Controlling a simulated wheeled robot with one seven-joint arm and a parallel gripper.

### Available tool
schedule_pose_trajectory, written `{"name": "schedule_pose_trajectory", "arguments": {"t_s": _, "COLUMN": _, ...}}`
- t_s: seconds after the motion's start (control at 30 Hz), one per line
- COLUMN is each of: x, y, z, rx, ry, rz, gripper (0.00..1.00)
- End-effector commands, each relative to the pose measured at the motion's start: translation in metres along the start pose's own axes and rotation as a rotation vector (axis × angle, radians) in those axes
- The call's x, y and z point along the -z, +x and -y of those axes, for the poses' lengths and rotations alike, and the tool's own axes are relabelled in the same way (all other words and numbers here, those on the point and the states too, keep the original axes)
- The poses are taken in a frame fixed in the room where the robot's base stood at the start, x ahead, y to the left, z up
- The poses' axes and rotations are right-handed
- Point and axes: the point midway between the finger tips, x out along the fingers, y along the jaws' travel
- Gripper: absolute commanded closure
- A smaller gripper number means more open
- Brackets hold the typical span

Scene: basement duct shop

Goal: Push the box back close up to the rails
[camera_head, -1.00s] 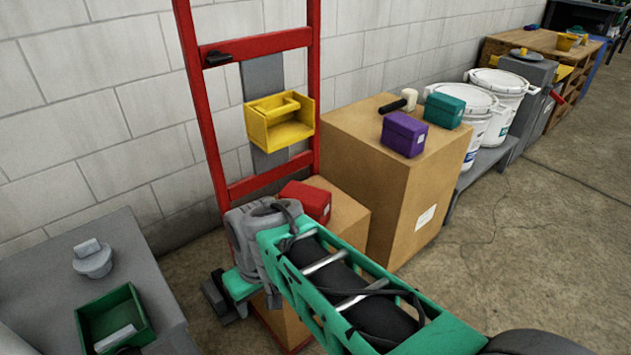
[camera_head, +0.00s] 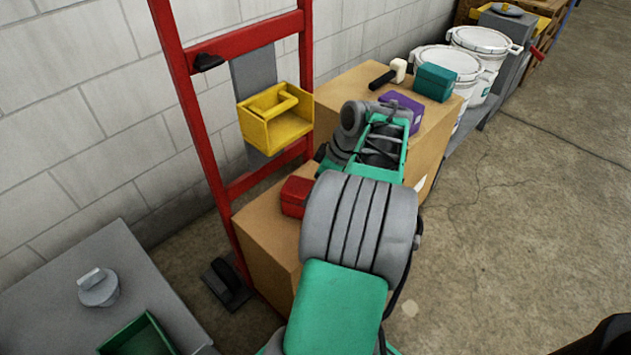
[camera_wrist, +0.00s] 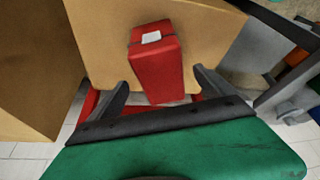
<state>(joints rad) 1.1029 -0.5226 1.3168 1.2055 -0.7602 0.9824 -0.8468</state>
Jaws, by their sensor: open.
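A cardboard box (camera_head: 268,238) stands low at the red upright frame, whose rails (camera_head: 190,110) rise beside it against the wall. A small red box (camera_head: 296,196) lies on top of the cardboard box, partly hidden by my arm. In the wrist view the red box (camera_wrist: 156,62), with a white label, lies on the cardboard box (camera_wrist: 105,45). My gripper (camera_wrist: 165,90) is open and empty, its dark fingers apart on either side of the red box's near end. I cannot tell whether they touch it. In the head view my arm hides the fingers.
A yellow bin (camera_head: 275,118) hangs on the frame above the box. A taller carton (camera_head: 440,130) beside it carries a purple box (camera_head: 402,105), a teal box (camera_head: 435,82) and a mallet (camera_head: 388,73). A grey table (camera_head: 50,300) stands at left. The floor at right is clear.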

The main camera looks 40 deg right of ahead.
Motion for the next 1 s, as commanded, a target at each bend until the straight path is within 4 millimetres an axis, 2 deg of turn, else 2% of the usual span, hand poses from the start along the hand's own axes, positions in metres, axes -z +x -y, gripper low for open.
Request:
{"name": "schedule_pose_trajectory", "arguments": {"t_s": 0.13, "x": 0.000, "y": 0.016, "z": 0.001, "rx": 0.002, "ry": -0.002, "rz": 0.000, "gripper": 0.06}}
{"name": "schedule_pose_trajectory", "arguments": {"t_s": 0.4, "x": 0.001, "y": 0.063, "z": 0.002, "rx": 0.003, "ry": -0.004, "rz": 0.001, "gripper": 0.06}}
{"name": "schedule_pose_trajectory", "arguments": {"t_s": 0.5, "x": 0.001, "y": 0.073, "z": 0.001, "rx": 0.002, "ry": -0.004, "rz": 0.002, "gripper": 0.06}}
{"name": "schedule_pose_trajectory", "arguments": {"t_s": 0.87, "x": 0.002, "y": 0.078, "z": 0.001, "rx": 0.001, "ry": -0.004, "rz": 0.001, "gripper": 0.06}}
{"name": "schedule_pose_trajectory", "arguments": {"t_s": 1.0, "x": 0.002, "y": 0.078, "z": 0.001, "rx": 0.001, "ry": -0.004, "rz": 0.001, "gripper": 0.17}}
